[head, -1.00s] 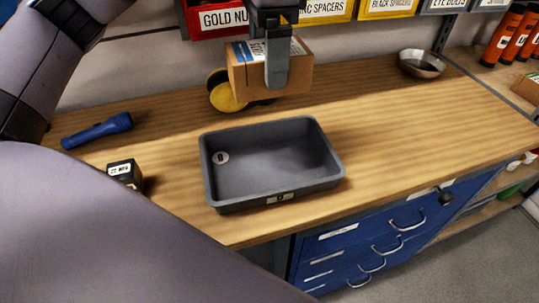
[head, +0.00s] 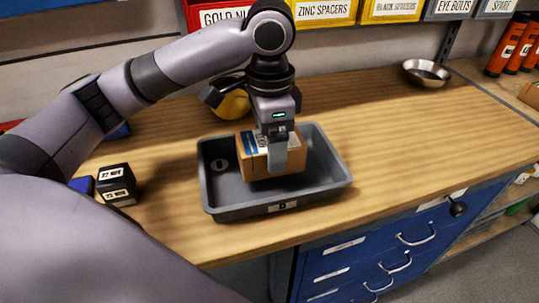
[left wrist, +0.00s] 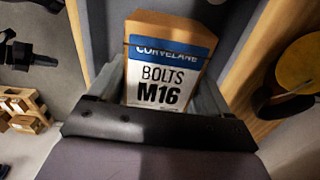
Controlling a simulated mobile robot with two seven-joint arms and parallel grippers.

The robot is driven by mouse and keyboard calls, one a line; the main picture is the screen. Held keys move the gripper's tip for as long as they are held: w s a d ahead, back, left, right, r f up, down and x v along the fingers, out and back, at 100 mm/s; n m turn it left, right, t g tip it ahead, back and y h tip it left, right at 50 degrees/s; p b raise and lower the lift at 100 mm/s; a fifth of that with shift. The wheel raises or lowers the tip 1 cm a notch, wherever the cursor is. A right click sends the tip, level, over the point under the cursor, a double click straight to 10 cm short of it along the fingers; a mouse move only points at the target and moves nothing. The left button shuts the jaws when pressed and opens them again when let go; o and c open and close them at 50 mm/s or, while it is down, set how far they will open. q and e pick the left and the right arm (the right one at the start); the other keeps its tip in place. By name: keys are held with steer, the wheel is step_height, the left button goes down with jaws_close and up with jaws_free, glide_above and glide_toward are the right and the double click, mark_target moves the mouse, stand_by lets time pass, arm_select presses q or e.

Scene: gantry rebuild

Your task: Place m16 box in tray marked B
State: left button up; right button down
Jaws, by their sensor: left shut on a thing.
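The m16 box (head: 258,168) is brown cardboard with a blue and white label. In the left wrist view the box (left wrist: 165,75) reads "BOLTS M16". My left gripper (head: 279,160) comes down from above and is shut on the box, a finger on each side. The box is upright within the walls of the dark grey tray (head: 222,212), right of its middle. I cannot tell whether its underside touches the tray floor. The tray's front tag is too small to read surely. My right gripper is not in view.
A small black box (head: 117,187) with white labels stands left of the tray. A yellow round thing (head: 234,104) is behind the tray, partly hidden by my arm. A metal bowl (head: 426,73) stands at the back right. The bench right of the tray is clear.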

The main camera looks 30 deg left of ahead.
arm_select(q)
step_height(320, 180, down, 3)
steer(key=shift+f, duration=0.1)
steer(key=o, duration=1.3)
steer(key=shift+f, duration=0.1)
steer(key=shift+o, duration=0.2)
steer(key=shift+r, duration=0.4)
step_height(320, 180, up, 12)
steer(key=shift+f+p, duration=0.25)
steer(key=shift+p, duration=0.85)
